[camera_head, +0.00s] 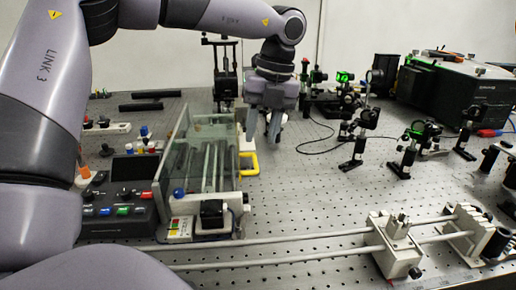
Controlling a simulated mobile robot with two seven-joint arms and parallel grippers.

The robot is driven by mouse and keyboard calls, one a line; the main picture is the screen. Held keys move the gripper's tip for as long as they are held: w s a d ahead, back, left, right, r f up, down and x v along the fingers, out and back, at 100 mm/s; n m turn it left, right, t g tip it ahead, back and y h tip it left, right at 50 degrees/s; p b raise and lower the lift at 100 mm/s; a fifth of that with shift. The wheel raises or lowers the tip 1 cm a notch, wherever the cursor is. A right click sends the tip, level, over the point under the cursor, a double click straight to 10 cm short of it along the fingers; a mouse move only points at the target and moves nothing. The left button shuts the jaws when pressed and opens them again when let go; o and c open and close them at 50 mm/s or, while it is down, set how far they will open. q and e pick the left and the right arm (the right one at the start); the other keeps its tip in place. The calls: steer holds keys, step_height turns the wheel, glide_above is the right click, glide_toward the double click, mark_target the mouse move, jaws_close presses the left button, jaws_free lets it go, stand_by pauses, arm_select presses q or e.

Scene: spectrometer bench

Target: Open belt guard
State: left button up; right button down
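The belt guard is a clear, greenish box (172,150) around a small conveyor-like unit with dark and pale strips (205,165), left of centre in the head view. A yellow handle (249,163) sticks out at its right side. The guard's clear panels stand upright over the unit. My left gripper (265,138) points down just beyond the handle and right of the guard. Its fingers look apart, with nothing seen between them; it appears clear of the handle. My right gripper is not in view.
A control box with coloured buttons (118,205) stands left of the guard. Optical mounts (358,140) and a black instrument box (455,92) fill the right side. Rails with a carriage (396,240) run along the front. The perforated bench between is mostly clear.

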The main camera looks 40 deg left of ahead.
mark_target(255, 160)
arm_select(q)
steer(key=f, duration=0.5)
steer(key=shift+s+a, duration=0.25)
steer(key=shift+s, duration=0.1)
steer(key=shift+r, duration=0.1)
steer(key=shift+c, duration=0.3)
jaws_close()
stand_by(0.7)
